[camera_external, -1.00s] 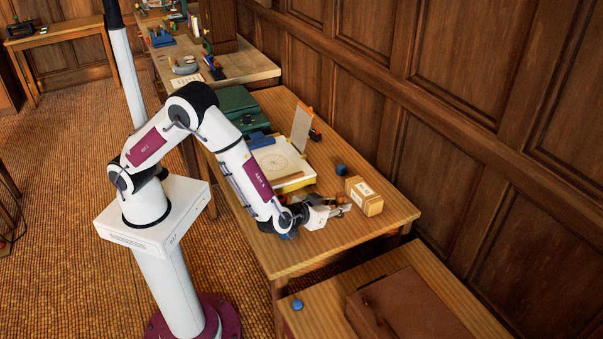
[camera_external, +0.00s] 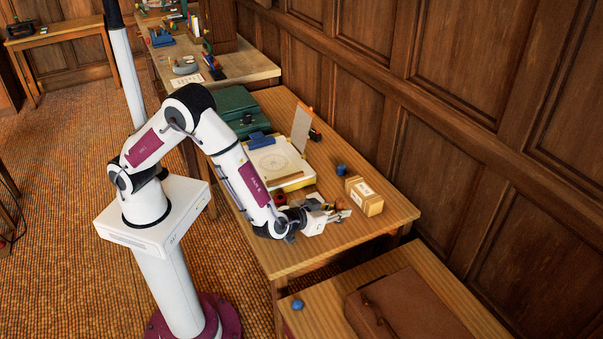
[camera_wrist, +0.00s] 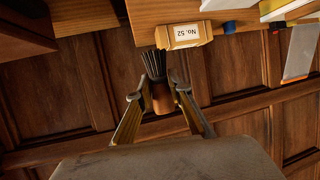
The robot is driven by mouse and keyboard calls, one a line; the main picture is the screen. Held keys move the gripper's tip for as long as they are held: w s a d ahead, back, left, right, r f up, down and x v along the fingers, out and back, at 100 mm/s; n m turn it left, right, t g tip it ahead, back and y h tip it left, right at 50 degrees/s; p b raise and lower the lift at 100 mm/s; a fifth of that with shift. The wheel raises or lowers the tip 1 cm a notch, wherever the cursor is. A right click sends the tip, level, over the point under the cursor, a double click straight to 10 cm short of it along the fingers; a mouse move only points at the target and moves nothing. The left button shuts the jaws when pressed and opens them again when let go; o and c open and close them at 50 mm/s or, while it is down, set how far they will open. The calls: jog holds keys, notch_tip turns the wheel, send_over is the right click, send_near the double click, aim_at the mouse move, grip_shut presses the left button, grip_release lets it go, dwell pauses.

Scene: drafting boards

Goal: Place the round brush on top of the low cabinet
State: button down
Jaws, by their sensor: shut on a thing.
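The round brush (camera_wrist: 154,66), with dark bristles and a brown handle, is between the two fingers of my gripper (camera_wrist: 157,97) in the wrist view. The fingers are shut on its handle, and the bristles point up in that picture. In the external view my gripper (camera_external: 341,215) is over the front right part of the desk, left of a small box; the brush is hard to make out there. A lower wooden top (camera_external: 332,288) at the bottom right, with a brown case on it, appears to be the low cabinet.
The small box (camera_external: 364,196), labelled No. 52 in the wrist view (camera_wrist: 184,36), stands near the desk's right edge. The brown case (camera_external: 405,305) covers much of the lower top; a blue item (camera_external: 298,305) lies at its left corner. The panelled wall (camera_external: 470,130) runs along the right.

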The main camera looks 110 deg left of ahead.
jog(key=w+d+f+m+t+h, duration=0.1)
jog(key=d+f+m+t+h, duration=0.2)
jog(key=d, duration=1.1)
jog(key=m, duration=0.1)
send_over(316, 322)
jog(key=shift+t, duration=0.3)
notch_tip(316, 322, down, 4)
jog(key=shift+f, duration=0.1)
jog(key=shift+f, duration=0.1)
jog(key=shift+f, duration=3.05)
jog(key=shift+f, duration=1.9)
jog(key=shift+f, duration=0.1)
